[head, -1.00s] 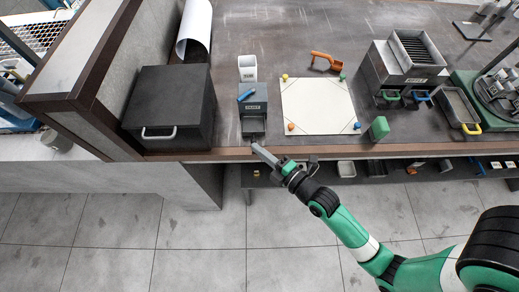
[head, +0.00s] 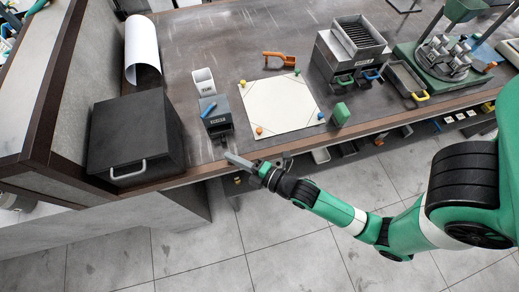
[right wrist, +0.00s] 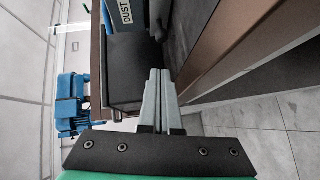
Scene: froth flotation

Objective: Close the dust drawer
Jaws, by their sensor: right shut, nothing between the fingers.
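The dust box (head: 217,117) is a small grey-blue unit with a DUST label, standing near the table's front edge. Its dark drawer (head: 222,134) sticks out at the front, toward the edge. In the right wrist view the DUST label (right wrist: 127,12) shows at the top, with a dark block that looks like the drawer (right wrist: 132,72) below it. My right gripper (head: 231,158) is shut and empty, with its tips just in front of the drawer, near the table edge. I cannot tell whether they touch it. My left gripper is not in view.
A black box with a handle (head: 134,139) stands to the left. A white sheet (head: 283,108) with colored pieces lies to the right. Floor is clear below the edge.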

